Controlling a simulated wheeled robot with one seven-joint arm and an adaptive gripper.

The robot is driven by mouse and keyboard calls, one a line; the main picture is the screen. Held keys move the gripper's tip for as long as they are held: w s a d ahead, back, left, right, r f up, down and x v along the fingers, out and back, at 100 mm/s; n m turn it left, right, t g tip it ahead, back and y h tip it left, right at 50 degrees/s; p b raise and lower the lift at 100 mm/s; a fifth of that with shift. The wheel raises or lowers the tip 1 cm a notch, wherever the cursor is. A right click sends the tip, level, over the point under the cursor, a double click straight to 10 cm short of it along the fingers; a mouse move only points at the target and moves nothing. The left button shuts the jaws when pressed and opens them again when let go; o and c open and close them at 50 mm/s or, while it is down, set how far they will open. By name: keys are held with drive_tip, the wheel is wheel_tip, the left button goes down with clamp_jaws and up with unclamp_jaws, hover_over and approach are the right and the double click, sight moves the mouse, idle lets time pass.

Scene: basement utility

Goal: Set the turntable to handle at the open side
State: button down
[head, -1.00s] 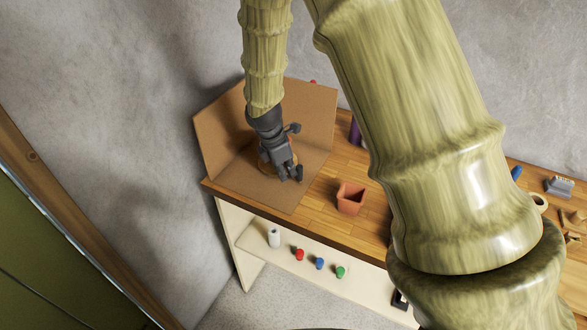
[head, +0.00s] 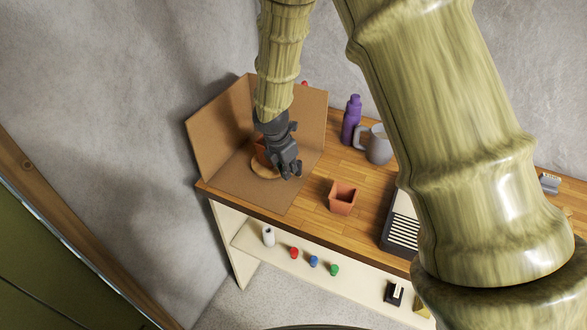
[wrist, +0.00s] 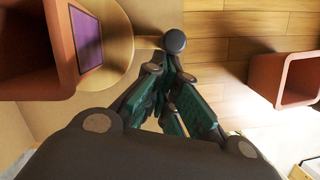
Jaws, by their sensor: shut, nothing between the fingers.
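The turntable is a round wooden disc (head: 264,170) on a cardboard base between two upright cardboard walls, at the bench's left end. A terracotta box-like piece (head: 262,150) stands on it, partly behind my gripper. In the wrist view the disc (wrist: 120,45) shows at upper left, with the terracotta piece (wrist: 40,70) bearing a purple panel (wrist: 86,40). A dark round knob (wrist: 175,41) sits just off the disc's edge, seemingly its handle. My gripper (head: 291,172) is shut and empty at the disc's right side. Its fingertips (wrist: 165,85) appear close to the knob; contact cannot be told.
An open terracotta box (head: 342,197) stands on the bench right of the cardboard. A purple bottle (head: 351,120) and a grey mug (head: 378,145) stand behind it. A slatted device (head: 402,232) is farther right. The lower shelf holds several small coloured items. Bare wood lies around the terracotta box.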

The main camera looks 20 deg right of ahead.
idle(0.5)
drive_tip(key=shift+s+a, duration=0.15)
drive_tip(key=shift+a, duration=0.35)
drive_tip(key=a, duration=0.1)
drive_tip(key=s+a+p, duration=0.1)
drive_tip(key=a, duration=0.1)
drive_tip(key=shift+s+r, duration=0.1)
drive_tip(key=shift+r, duration=0.1)
drive_tip(key=b+v, duration=0.2)
drive_tip(key=v, duration=0.7)
drive_tip(key=shift+r+b, duration=0.3)
drive_tip(key=shift+b, duration=0.05)
drive_tip(key=shift+s, duration=0.1)
